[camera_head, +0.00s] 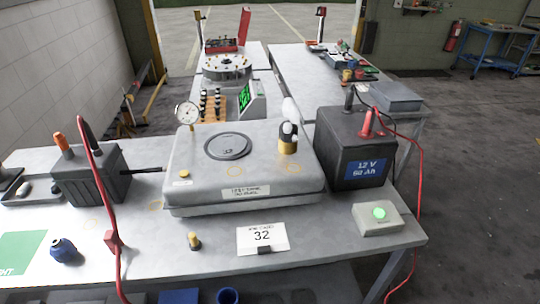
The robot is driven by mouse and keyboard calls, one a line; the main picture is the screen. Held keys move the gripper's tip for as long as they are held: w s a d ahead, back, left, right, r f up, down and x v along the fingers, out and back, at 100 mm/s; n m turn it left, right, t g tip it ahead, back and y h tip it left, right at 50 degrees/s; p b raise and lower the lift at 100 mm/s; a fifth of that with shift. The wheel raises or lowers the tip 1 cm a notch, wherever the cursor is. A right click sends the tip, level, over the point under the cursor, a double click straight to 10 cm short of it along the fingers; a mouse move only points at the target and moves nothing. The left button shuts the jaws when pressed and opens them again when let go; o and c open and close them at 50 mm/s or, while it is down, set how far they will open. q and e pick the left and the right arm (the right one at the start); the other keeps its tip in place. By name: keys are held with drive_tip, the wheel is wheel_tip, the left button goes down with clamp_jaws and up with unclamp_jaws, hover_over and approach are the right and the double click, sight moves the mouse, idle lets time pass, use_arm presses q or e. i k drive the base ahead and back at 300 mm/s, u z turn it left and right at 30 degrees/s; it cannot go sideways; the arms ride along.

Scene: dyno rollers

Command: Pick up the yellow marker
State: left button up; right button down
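No pen-shaped yellow marker can be made out for certain. A larger yellow piece with a black upper part (287,146) stands on the right of the grey metal housing (240,190). A flat yellow disc (183,174) lies on the housing's left side. I cannot tell which of these is the marker. Neither of my grippers shows in the head view.
The bench (140,245) also holds a black 12 V battery (345,150), a box with a green button (380,216), a dark box at left (90,180), a blue part (63,250) and the card (262,238). Red cables hang at left and right. Bare bench surrounds the small yellow piece.

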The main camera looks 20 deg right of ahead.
sight(195, 245)
drive_tip(key=k, duration=0.95)
drive_tip(key=u, duration=0.85)
drive_tip(key=i, duration=0.9)
drive_tip(key=z, duration=0.9)
drive_tip(key=i, duration=0.45)
drive_tip(key=z, duration=0.45)
